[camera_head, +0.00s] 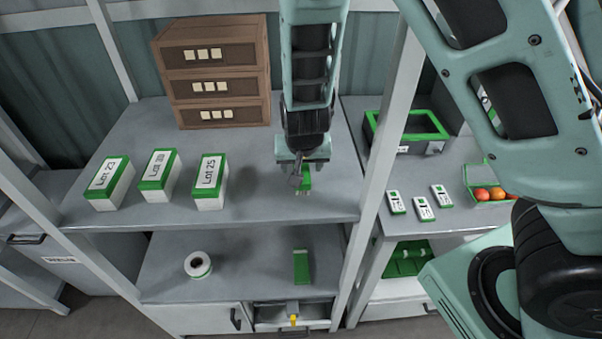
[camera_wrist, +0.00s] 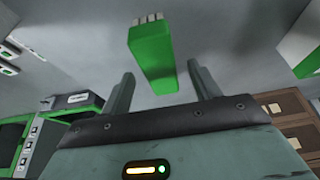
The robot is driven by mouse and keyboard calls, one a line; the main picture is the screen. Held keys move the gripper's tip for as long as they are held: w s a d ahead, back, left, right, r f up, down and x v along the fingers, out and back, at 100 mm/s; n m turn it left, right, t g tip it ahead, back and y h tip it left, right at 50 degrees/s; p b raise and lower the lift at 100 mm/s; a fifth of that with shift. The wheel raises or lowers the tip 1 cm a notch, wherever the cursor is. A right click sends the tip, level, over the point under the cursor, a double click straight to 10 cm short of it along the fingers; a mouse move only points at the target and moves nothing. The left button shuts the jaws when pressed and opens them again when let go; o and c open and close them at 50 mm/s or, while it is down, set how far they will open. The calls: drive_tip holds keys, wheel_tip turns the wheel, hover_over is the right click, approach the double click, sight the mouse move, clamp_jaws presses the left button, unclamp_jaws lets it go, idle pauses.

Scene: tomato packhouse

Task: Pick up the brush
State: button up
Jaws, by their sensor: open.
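The brush (camera_wrist: 152,58) is a green block with pale bristle tufts at its far end. In the wrist view it lies just beyond my gripper (camera_wrist: 161,82), roughly between the lines of the two fingers. The fingers are apart, with nothing held. In the head view the brush (camera_head: 305,184) is on the upper grey shelf, partly hidden under my gripper (camera_head: 301,167), which points down over it. The exact gap between fingers and brush is hard to tell.
Several white-and-green lot boxes (camera_head: 209,182) stand left on the shelf (camera_head: 255,195). Brown drawers (camera_head: 213,87) stand behind. A frame post (camera_head: 382,140) rises to the right. A tape roll (camera_head: 198,265) and green block (camera_head: 301,267) lie below.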

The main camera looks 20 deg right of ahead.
drive_tip(key=shift+x, duration=1.45)
drive_tip(key=shift+f, duration=0.1)
drive_tip(key=shift+c, duration=0.3)
drive_tip(key=c, duration=1)
